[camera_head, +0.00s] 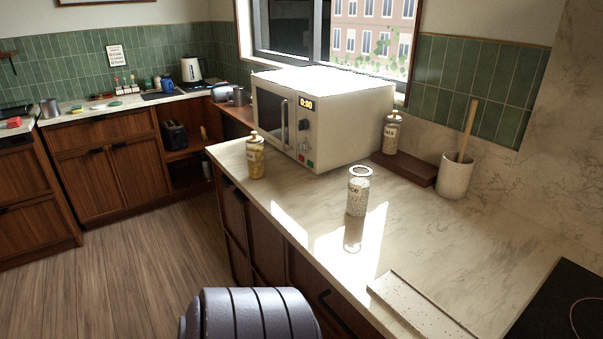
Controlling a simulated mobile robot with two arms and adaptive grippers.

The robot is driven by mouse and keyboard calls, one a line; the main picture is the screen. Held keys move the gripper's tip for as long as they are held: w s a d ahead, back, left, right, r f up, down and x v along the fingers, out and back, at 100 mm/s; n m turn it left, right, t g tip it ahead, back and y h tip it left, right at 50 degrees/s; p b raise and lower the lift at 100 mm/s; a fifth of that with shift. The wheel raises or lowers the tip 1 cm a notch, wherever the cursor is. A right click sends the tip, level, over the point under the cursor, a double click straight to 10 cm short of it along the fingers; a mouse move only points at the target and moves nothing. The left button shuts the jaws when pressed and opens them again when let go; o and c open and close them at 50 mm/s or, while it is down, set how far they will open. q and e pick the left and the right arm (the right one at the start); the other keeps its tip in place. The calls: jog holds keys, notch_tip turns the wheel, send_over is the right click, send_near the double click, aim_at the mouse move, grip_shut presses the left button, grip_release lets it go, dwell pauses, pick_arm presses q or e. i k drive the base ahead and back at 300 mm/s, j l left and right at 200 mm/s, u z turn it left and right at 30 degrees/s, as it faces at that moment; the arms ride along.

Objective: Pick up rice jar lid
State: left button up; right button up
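The rice jar (357,194), a clear jar of white grains with a label partly reading "ice", stands upright on the marble counter in front of the microwave. Its top shows a round rim with no knob, and it looks open. I cannot make out a separate rice jar lid anywhere on the counter. A dark rounded, ribbed part at the bottom edge seems to be my own arm. Neither gripper's fingers show in this view.
A pasta-coloured jar with a knobbed lid (255,157) stands left of the microwave (320,118). Another lidded jar (391,134) stands by a brown board (405,168). A utensil crock (455,177), a speckled board (420,308) and a black hob (560,305) are to the right.

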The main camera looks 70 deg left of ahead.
aim_at(359, 183)
jog(key=u, duration=1.95)
